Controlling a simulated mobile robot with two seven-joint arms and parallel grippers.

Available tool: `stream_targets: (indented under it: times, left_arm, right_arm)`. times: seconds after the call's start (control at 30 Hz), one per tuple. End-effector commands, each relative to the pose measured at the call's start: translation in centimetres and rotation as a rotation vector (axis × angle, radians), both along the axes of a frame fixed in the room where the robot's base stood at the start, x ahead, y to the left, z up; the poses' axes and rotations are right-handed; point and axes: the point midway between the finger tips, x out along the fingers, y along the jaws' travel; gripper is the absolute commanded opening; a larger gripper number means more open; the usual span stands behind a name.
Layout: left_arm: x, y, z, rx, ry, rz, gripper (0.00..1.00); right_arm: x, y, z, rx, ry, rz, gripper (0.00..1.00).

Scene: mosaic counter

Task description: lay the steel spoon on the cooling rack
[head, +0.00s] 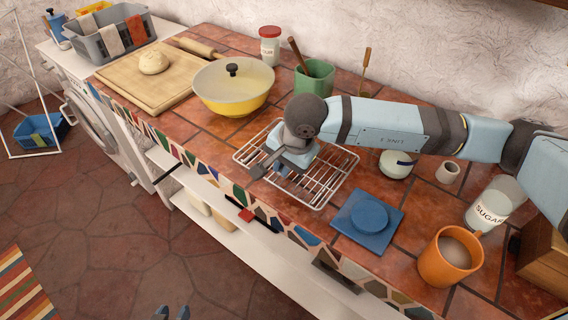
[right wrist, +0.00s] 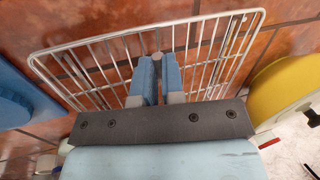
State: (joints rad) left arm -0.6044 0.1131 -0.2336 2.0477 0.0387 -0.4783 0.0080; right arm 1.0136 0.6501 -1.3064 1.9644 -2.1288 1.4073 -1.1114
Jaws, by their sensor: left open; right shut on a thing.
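The wire cooling rack (head: 325,180) lies on the tiled counter in the middle of the head view. It also fills much of the right wrist view (right wrist: 100,62). My right gripper (head: 285,168) is low over the rack and points down. In the right wrist view my right gripper (right wrist: 158,72) is shut on a narrow grey piece, the steel spoon (right wrist: 158,62). Most of the spoon is hidden by the fingers and hand, so I cannot tell whether it touches the rack. My left gripper (head: 171,313) shows only its tips at the bottom edge, apart and empty.
A yellow lidded pan (head: 236,98) stands left of the rack. A blue square (head: 350,232) with a round blue piece lies to its right. Behind are a green pot (head: 316,80) and a white bowl (head: 396,165). An orange mug (head: 445,262) stands near the front edge.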

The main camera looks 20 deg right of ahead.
Motion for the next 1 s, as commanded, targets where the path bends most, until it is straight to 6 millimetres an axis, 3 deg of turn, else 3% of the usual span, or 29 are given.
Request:
stream_targets:
  times: [0.13,0.17,0.27,0.67,1.0]
  left_arm:
    - [0.0,-0.1,0.1,-0.002,-0.001,0.001,0.43]
    - [0.0,0.0,0.1,-0.002,-0.002,0.001,0.43]
    - [0.0,0.0,0.1,-0.001,-0.003,0.0,0.43]
    - [-0.1,0.5,-0.2,0.014,-0.002,-0.009,0.43]
    - [-0.1,0.3,-0.4,0.009,0.0,-0.005,0.43]
  right_arm:
    - [0.0,0.0,0.1,0.0,0.0,0.0,0.0]
    - [0.0,0.0,0.1,0.0,0.0,0.0,0.16]
    - [0.0,0.0,0.1,0.0,0.0,0.0,0.39]
    - [-0.1,-0.2,0.9,0.0,-0.001,0.0,0.39]
    - [-1.4,-1.5,7.8,0.001,-0.005,0.0,0.39]
